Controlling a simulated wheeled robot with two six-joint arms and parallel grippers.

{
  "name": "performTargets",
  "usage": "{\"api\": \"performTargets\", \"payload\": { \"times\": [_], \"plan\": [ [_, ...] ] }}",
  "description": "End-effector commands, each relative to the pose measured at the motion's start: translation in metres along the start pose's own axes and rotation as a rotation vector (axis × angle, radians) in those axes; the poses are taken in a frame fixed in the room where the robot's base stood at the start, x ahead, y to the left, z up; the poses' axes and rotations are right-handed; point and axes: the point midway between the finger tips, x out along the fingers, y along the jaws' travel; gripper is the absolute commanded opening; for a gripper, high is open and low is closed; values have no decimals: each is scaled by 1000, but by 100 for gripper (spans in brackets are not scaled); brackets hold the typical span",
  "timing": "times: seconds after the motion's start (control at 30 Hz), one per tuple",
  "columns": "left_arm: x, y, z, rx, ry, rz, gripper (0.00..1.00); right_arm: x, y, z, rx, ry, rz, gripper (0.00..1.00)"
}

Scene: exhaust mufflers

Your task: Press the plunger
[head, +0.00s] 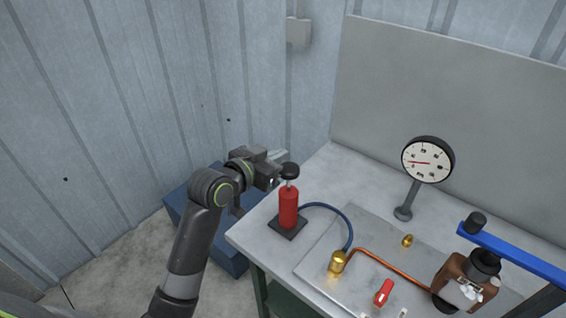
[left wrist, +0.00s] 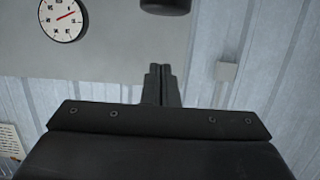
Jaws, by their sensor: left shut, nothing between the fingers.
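A red hand pump (head: 288,208) stands upright on a dark square base near the left corner of the workbench. Its plunger has a thin metal rod and a round black knob (head: 290,170) on top, with a short length of rod showing. My left gripper (head: 281,154) is shut and empty, just beside and behind the knob in the head view; I cannot tell whether they touch. In the left wrist view the shut fingers (left wrist: 161,72) point ahead, and a dark round piece, probably the knob (left wrist: 165,5), is cut off at the top edge. My right gripper is not in view.
A dial gauge (head: 428,159) stands on the workbench (head: 335,172). A blue hose (head: 338,212) joins the pump to a brass fitting (head: 338,262). A red valve handle (head: 383,292) and a blue clamp arm (head: 512,252) are at the right. A blue box (head: 190,212) is on the floor.

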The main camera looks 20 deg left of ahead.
Motion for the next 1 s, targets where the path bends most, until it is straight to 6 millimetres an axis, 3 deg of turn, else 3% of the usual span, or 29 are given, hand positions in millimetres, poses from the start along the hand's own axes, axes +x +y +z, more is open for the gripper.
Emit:
{"api": "performTargets", "payload": {
  "times": [0.13, 0.2, 0.4, 1.0],
  "plan": [
    [22, 0, -2, -2, -2, 0, 0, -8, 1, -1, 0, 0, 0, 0],
    [24, 0, 14, -5, -7, 0, 0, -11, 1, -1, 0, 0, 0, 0],
    [29, 0, 34, 0, -2, 0, 0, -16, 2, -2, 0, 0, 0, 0],
    [32, 0, 49, 0, -1, -1, 0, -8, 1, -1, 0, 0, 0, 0]
  ]
}}
